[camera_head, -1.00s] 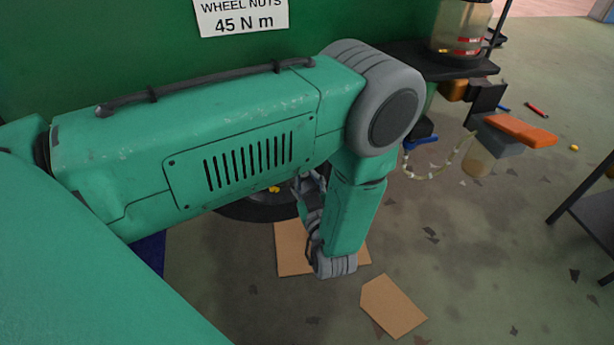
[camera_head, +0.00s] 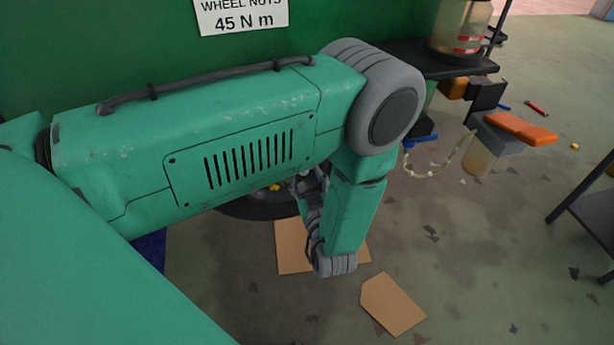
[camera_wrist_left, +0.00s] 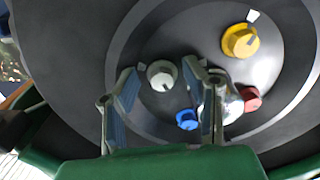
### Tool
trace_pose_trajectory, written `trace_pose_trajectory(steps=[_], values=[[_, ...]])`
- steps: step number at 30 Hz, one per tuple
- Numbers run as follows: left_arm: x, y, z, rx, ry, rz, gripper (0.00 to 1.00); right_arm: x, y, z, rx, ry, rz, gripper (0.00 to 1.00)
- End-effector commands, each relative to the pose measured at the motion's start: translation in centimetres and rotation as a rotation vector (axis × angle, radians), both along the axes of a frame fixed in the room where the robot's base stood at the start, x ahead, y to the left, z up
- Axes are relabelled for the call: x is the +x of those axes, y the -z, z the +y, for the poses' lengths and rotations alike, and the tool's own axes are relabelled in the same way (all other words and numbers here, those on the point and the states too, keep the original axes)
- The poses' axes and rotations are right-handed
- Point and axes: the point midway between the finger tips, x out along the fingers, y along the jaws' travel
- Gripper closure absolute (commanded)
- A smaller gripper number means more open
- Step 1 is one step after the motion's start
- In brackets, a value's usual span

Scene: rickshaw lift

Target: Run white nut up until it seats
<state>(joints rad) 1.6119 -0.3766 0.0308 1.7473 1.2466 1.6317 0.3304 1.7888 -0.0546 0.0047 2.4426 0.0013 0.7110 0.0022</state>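The white nut (camera_wrist_left: 162,75) sits on the dark wheel face (camera_wrist_left: 75,45) in the left wrist view. My left gripper (camera_wrist_left: 158,70) is open around it, with one fingertip on each side and a gap visible at both sides. Whether the nut lies as deep as the fingertips is hard to tell. In the head view my left gripper (camera_head: 307,186) is partly hidden behind my own forearm, at the wheel (camera_head: 250,211); the white nut is hidden there. My right gripper is in neither view.
A yellow nut (camera_wrist_left: 240,41), a red nut (camera_wrist_left: 250,98) and a blue nut (camera_wrist_left: 187,120) are close to the right finger. Cardboard pieces (camera_head: 393,304) lie on the floor. A cluttered dark shelf (camera_head: 425,62) stands at right. A torque sign (camera_head: 241,15) reads 45 N m.

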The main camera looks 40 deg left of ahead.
Motion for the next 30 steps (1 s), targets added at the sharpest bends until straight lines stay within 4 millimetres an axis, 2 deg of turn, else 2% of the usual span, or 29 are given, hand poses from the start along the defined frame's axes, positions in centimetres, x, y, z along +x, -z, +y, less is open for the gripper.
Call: trace_pose_trajectory(steps=[5,18,23,30], values=[[-1.1,0.1,-1.4,0.0,0.003,0.002,0.6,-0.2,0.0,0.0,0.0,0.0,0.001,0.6],[-6.7,0.2,-7.9,-0.002,0.001,0.004,0.6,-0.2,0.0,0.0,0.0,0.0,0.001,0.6],[-7.5,0.2,-9.0,-0.002,0.001,0.003,0.6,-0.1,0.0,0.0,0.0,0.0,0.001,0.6],[-7.7,0.1,-9.2,0.0,0.0,0.001,0.6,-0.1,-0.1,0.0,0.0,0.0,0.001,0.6]])
